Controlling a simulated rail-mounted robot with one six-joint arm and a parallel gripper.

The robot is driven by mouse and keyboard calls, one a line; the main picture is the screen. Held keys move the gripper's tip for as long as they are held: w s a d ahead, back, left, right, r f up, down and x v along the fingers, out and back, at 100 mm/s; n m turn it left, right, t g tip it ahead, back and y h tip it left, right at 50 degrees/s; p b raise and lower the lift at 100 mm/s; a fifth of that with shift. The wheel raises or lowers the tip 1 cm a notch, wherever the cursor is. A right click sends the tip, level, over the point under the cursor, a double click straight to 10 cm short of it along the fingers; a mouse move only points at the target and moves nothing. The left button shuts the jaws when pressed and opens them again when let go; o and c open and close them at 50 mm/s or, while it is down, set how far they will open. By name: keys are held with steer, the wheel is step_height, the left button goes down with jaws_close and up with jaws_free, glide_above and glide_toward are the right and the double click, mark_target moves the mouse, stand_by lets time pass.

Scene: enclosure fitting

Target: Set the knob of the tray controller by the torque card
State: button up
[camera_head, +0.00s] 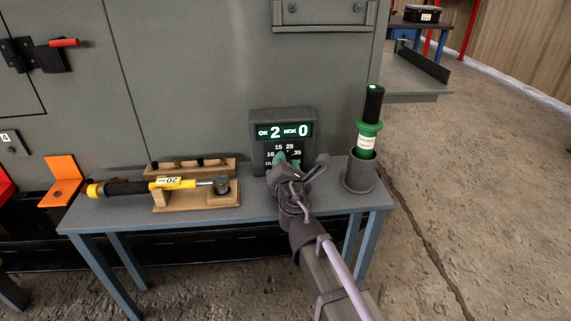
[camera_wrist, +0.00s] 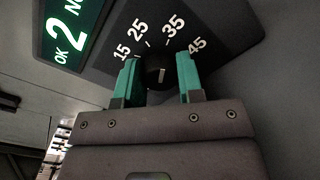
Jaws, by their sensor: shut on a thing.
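The tray controller (camera_head: 259,118) is a dark box at the back of the bench, its screen showing OK 2 and NOK 0. Its black knob (camera_wrist: 158,72) sits below a scale; 15, 25, 35 and 45 are readable in the wrist view. The knob's white line points up, roughly between 25 and 35. My gripper (camera_wrist: 158,60) is shut on the knob, with one green finger on each side. In the head view my gripper (camera_head: 300,170) hides the knob and part of the scale. I cannot make out a separate torque card.
A yellow and black torque wrench (camera_head: 135,187) with a white tag, its digits upside down, lies on a wooden rest (camera_head: 215,200) to the left. A green and black tool (camera_head: 371,110) stands in a grey cup (camera_head: 359,177) to the right. A grey cabinet wall stands behind the bench.

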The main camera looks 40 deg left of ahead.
steer(key=shift+m, duration=0.9)
steer(key=o, duration=0.9)
steer(key=v, duration=1.1)
steer(key=shift+w, duration=0.1)
